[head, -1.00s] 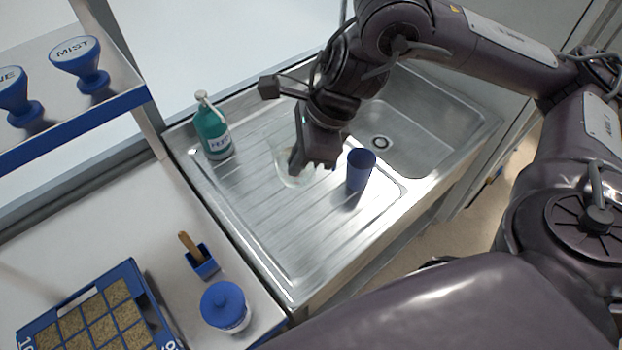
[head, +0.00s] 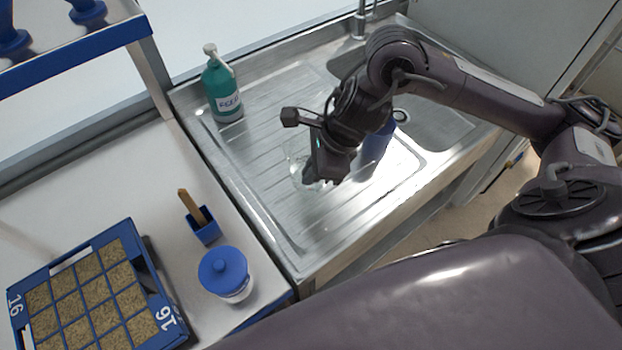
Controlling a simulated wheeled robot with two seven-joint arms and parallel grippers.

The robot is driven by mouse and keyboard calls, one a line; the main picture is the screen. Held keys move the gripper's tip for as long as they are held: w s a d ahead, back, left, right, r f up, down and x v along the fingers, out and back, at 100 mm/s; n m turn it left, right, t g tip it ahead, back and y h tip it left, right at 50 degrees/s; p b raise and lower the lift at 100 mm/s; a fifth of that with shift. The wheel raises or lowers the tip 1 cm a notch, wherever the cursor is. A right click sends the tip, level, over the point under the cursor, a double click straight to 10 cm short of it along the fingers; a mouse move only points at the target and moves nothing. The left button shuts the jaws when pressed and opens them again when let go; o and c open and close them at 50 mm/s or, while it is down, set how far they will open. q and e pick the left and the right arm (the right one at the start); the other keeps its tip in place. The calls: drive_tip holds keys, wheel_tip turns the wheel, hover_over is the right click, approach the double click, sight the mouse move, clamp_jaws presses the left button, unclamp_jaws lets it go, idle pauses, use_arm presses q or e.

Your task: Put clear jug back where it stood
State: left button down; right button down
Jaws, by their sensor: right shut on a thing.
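The clear jug (head: 297,165) is see-through and hard to make out; it is low over or on the ribbed drainboard (head: 255,165) of the steel sink. My right gripper (head: 318,178) is shut on it at its right side and hides part of it. I cannot tell whether the jug's base touches the drainboard. A blue cup (head: 376,146) stands just right of the gripper, partly hidden by my right arm. My left gripper is not in view.
A teal pump bottle (head: 222,92) stands at the drainboard's back left. The sink basin (head: 435,125) lies right. On the left bench are a seed tray (head: 140,262), a blue holder (head: 205,231) with a wooden-handled tool, and a blue-lidded tub (head: 228,272). The front drainboard is clear.

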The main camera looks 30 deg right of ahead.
sight(311, 187)
drive_tip(key=shift+f, duration=1.5)
drive_tip(key=shift+f, duration=0.2)
drive_tip(key=c, duration=1.6)
unclamp_jaws()
drive_tip(key=shift+r, duration=0.15)
